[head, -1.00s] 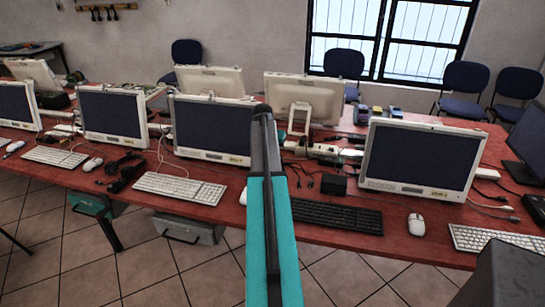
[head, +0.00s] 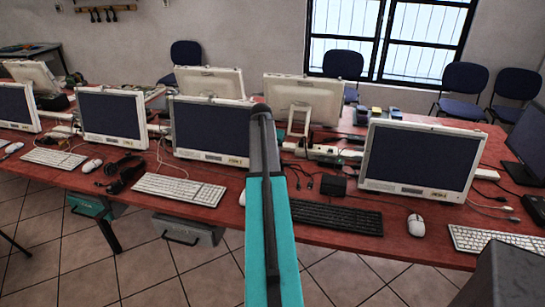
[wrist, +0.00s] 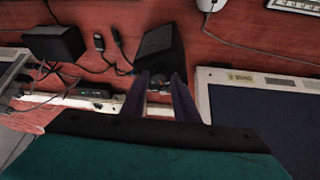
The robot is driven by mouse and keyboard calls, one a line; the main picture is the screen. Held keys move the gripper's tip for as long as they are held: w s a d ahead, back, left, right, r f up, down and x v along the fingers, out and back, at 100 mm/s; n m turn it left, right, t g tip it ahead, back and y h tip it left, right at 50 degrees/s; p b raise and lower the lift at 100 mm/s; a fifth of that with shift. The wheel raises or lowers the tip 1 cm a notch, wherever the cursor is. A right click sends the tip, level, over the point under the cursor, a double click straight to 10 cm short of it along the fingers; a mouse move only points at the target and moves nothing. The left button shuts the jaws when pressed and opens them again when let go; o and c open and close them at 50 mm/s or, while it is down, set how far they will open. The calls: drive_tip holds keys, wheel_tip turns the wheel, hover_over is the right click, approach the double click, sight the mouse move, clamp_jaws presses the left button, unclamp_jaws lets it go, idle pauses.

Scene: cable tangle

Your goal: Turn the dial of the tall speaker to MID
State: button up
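In the wrist view a black box-shaped speaker (wrist: 160,48) stands on the red desk, directly beyond my fingertips. A small pale round part, seemingly its dial (wrist: 158,82), shows between my fingers; its setting and any MID mark are too small to read. My gripper (wrist: 160,76) is open, with one dark finger on each side of that part. I cannot tell whether the fingers touch it. In the head view my arm hides the gripper and this speaker.
A second black box (wrist: 55,42) sits to the left in the wrist view, among cables. A monitor (wrist: 265,115) is close on the right. A white power strip (wrist: 75,102) lies near my fingers. In the head view a black keyboard (head: 335,217) is right of my arm.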

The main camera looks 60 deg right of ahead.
drive_tip(key=w+b+v, duration=0.1)
drive_tip(key=b+v, duration=0.1)
drive_tip(key=v, duration=1.1)
drive_tip(key=shift+s, duration=0.45)
drive_tip(key=shift+r, duration=0.1)
